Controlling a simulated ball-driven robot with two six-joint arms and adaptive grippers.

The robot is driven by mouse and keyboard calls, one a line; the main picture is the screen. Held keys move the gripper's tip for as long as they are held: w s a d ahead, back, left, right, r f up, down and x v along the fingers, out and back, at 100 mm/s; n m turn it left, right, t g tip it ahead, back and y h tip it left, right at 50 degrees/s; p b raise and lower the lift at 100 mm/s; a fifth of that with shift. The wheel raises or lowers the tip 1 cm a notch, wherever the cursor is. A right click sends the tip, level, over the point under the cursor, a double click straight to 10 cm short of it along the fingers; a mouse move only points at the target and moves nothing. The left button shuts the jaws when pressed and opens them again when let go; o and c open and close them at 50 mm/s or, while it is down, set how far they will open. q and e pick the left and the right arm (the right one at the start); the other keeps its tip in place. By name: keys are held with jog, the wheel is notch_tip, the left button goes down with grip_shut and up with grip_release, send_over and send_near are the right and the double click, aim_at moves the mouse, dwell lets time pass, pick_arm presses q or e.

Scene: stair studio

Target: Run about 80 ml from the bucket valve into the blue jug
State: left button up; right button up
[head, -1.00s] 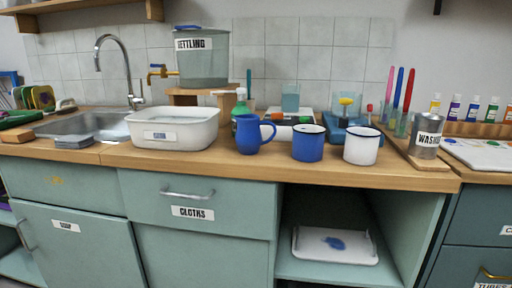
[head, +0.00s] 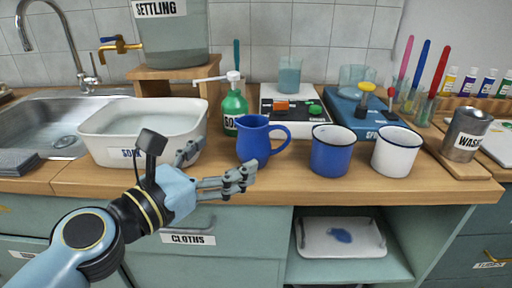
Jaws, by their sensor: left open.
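The settling bucket (head: 172,40) stands on a wooden stand at the back left, with cloudy liquid in it. Its brass valve (head: 122,46) with a blue handle sticks out to the left, above the sink side. The blue jug (head: 254,142) stands upright on the counter, its handle to the right. I cannot see into it. My left gripper (head: 236,180) is open and empty, in front of the counter edge and just below and left of the jug, apart from it as far as I can tell. My right gripper is not in view.
A white soak tub (head: 100,148) stands left of the jug. A green pump bottle (head: 235,108) is behind it. A blue mug (head: 331,158) and a white mug (head: 396,152) stand to the right. Scales (head: 300,128) are behind. The sink (head: 40,120) is far left.

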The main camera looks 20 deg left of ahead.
aim_at(245, 134)
pick_arm(q)
jog(key=shift+n, duration=0.5)
jog(key=x, duration=0.5)
jog(key=shift+w+a+r+p, duration=0.2)
jog(key=shift+a+r+p, duration=0.1)
jog(key=x, duration=0.5)
jog(key=shift+w+a+r, duration=0.1)
jog(key=shift+w+a, duration=0.1)
jog(key=shift+w, duration=0.2)
jog(key=shift+c, duration=0.3)
jog(key=c, duration=1.4)
